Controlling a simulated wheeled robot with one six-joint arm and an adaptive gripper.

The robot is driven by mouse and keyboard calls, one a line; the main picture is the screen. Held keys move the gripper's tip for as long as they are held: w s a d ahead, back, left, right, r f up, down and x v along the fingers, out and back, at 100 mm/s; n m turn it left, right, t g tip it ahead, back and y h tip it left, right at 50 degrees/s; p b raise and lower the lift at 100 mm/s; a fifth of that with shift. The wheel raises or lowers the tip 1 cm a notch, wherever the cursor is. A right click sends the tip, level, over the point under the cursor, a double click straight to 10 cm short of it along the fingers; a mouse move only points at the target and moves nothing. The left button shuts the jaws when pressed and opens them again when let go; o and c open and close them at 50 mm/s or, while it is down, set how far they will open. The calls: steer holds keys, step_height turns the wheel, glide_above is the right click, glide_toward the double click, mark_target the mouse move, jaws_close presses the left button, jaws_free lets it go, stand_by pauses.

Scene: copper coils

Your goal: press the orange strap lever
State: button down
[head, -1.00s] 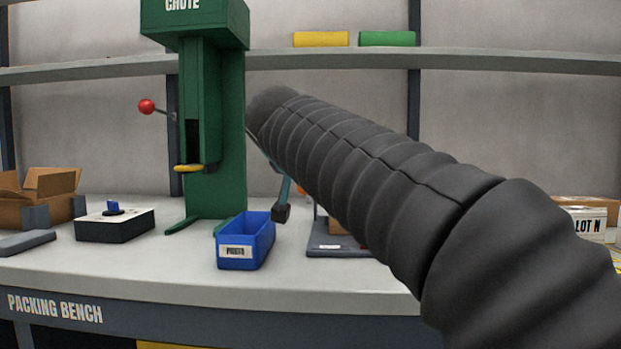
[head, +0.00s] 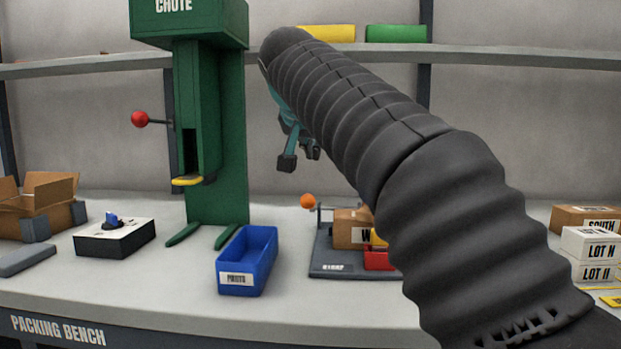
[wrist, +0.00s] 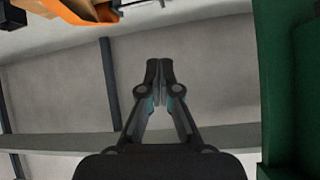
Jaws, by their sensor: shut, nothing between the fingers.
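The orange ball knob of the strap lever (head: 308,201) shows in the head view on a thin post. The post stands at the left side of a dark strap station base (head: 335,266), just right of the blue bin. A cardboard box (head: 351,231) sits on that base, partly hidden by my arm. My gripper (head: 298,160) is in the air above and a little left of the knob, apart from it. In the wrist view my gripper (wrist: 166,66) has its fingertips together with nothing between them. An orange shape shows at the upper left there; I cannot tell what it is.
A tall green chute (head: 217,130) with a red ball lever (head: 140,119) stands left of my gripper. A blue bin (head: 249,262) stands in front of it. A dark switch box (head: 115,238) is farther left. Labelled cartons (head: 590,245) stand at the right.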

mark_target(310, 204)
steer(key=shift+s+a, duration=0.15)
steer(key=shift+a, duration=0.3)
steer(key=shift+w+d+f+b, duration=0.1)
steer(key=shift+w+f+b, duration=0.2)
steer(key=shift+w+f, duration=0.8)
steer(key=shift+w+a+f+b, duration=0.1)
steer(key=shift+w+f+b, duration=0.25)
steer(key=shift+f, duration=1.3)
steer(key=shift+w+d+f+b, duration=0.1)
steer(key=shift+w+f+b, duration=0.1)
steer(key=shift+w+f, duration=0.95)
steer(key=shift+s+f, duration=0.3)
steer(key=shift+f, duration=0.05)
